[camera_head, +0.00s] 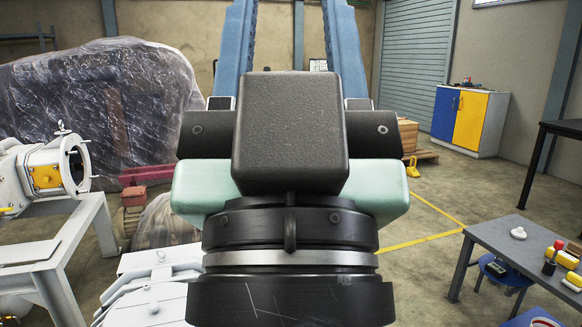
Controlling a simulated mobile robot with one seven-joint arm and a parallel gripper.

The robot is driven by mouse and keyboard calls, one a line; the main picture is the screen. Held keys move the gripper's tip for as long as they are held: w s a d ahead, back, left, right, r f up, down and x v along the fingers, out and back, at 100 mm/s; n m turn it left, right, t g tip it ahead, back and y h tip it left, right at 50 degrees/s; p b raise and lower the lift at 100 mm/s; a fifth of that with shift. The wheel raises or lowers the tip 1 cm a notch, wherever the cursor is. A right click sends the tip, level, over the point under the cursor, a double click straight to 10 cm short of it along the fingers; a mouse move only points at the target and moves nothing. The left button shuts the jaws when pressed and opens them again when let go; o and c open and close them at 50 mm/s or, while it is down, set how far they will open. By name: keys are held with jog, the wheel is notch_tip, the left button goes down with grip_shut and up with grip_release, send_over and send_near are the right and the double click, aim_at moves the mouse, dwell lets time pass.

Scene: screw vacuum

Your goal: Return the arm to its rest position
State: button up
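My gripper (288,25) fills the middle of the head view, seen from close behind. Its black wrist and pale green housing are in the lower middle, with a dark block on top. Two blue fingers with dark inner edges rise from the housing to the top edge of the picture. They stand well apart, and the wall shows between them. The fingertips are cut off by the top edge. I see nothing held between the visible parts of the fingers.
A grey table (495,240) with small items stands at right, with a blue stool (497,271) beside it. White machinery (40,172) on a stand is at left, before a plastic-wrapped bulk (100,95). A blue and yellow cabinet (468,121) stands behind. Floor between is open.

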notch_tip(320, 180, up, 29)
jog(key=p, duration=2.6)
jog(key=shift+p, duration=0.3)
